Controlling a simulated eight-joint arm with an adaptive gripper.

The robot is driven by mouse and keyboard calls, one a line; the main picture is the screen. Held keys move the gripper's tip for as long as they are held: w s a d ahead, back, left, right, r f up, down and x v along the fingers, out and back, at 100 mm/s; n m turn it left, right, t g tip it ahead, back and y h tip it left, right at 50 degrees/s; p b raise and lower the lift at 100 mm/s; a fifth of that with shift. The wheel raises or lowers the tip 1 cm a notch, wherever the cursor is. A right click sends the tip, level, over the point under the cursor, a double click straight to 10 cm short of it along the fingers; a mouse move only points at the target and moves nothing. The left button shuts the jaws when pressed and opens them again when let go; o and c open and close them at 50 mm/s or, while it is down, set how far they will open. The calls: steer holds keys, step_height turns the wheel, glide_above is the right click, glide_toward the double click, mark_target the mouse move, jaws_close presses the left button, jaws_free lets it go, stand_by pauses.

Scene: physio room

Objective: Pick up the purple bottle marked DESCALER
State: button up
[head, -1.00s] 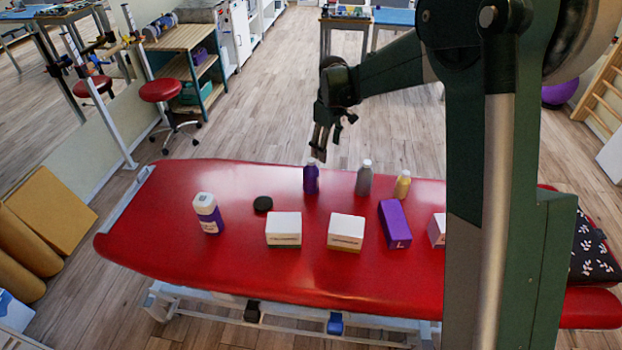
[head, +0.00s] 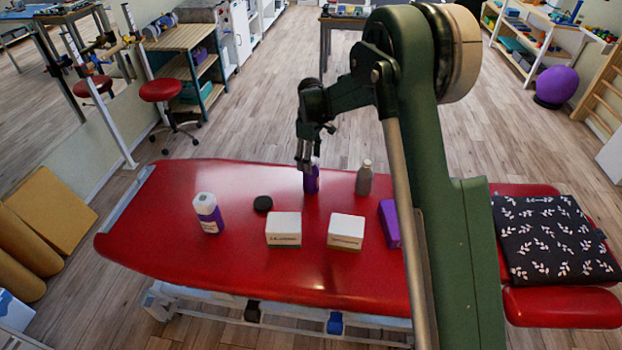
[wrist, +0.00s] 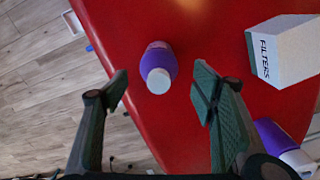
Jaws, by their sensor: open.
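A purple bottle (head: 312,180) stands at the far edge of the red treatment table (head: 150,240), partly hidden behind my gripper (head: 304,167). In the wrist view the purple bottle (wrist: 159,62) shows its white cap towards me, in the gap beyond my open, empty fingers (wrist: 160,88). No finger visibly touches it, and its lettering cannot be read. A second bottle, white and purple (head: 208,214), stands upright at the table's left. What seems to be that bottle (wrist: 276,140) shows at the lower right of the wrist view.
Two white boxes (head: 284,229) (head: 346,232) stand nearer; a box marked FILTERS (wrist: 285,48) shows in the wrist view. A black disc (head: 263,203), grey bottle (head: 364,180) and purple box (head: 390,223) are nearby. A patterned cushion (head: 550,240) lies right.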

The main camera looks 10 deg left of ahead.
steer(key=shift+f, duration=1.25)
steer(key=shift+f, duration=0.1)
steer(key=shift+w+d+f+b, duration=0.1)
steer(key=shift+f+b, duration=0.4)
steer(key=shift+f, duration=2.05)
steer(key=c, duration=1.3)
steer(key=shift+r, duration=0.2)
